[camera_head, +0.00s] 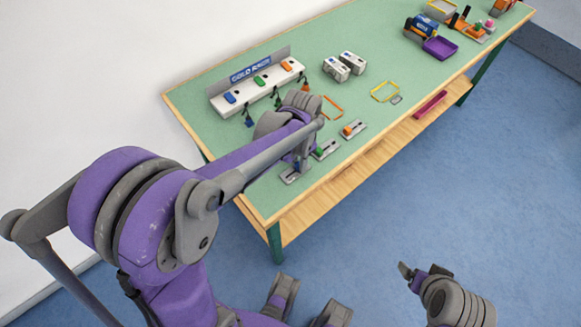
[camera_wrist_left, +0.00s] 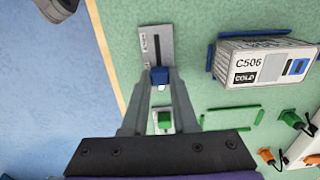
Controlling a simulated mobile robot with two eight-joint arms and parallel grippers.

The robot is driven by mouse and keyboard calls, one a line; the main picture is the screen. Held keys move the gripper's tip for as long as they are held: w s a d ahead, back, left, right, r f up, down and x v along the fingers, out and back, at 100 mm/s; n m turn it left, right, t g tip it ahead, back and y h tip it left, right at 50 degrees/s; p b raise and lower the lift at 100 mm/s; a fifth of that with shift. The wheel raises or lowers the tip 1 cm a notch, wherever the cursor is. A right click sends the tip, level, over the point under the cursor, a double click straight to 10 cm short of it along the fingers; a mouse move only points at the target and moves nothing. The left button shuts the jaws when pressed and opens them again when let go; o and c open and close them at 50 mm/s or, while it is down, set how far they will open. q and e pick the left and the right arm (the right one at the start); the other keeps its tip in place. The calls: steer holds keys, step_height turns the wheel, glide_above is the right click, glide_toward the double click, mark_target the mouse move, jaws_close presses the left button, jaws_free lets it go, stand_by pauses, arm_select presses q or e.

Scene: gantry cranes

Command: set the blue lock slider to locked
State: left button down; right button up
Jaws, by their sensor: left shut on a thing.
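The blue lock slider (camera_wrist_left: 159,76) shows in the left wrist view, at the lower end of a dark slot in its grey plate (camera_wrist_left: 146,42). Small lettering on the plate is too small to read. My left gripper (camera_wrist_left: 160,84) is shut on the slider, one finger on each side. In the head view the plate (camera_head: 290,178) is at the table's front left edge and my left gripper (camera_head: 299,165) is over it, hiding most of the slider. My right gripper (camera_head: 423,270) is away from the table, over the floor, with its fingers apart and empty.
A green slider (camera_head: 319,153) and an orange slider (camera_head: 347,131) sit on similar plates along the front edge. White containers (camera_head: 344,65) and a white rack (camera_head: 255,92) with coloured blocks stand behind. A purple tray (camera_head: 440,47) is farther right.

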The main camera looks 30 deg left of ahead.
arm_select(q)
steer(key=shift+w, duration=0.1)
steer(key=c, duration=0.7)
jaws_free()
step_height(320, 180, up, 11)
steer(key=shift+f+p, duration=0.1)
steer(key=shift+p, duration=0.65)
steer(key=s+n+t+p, duration=0.1)
steer(key=s+p, duration=0.1)
steer(key=s, duration=0.2)
steer(key=s+d+r+n+t+p, duration=0.1)
steer(key=s+n+t+p, duration=0.1)
steer(key=s, duration=0.3)
steer(key=s+d+r+n+t+p, duration=0.1)
steer(key=s+t, duration=0.1)
steer(key=s, duration=0.3)
steer(key=shift+n+p, duration=0.3)
steer(key=shift+p, duration=0.1)
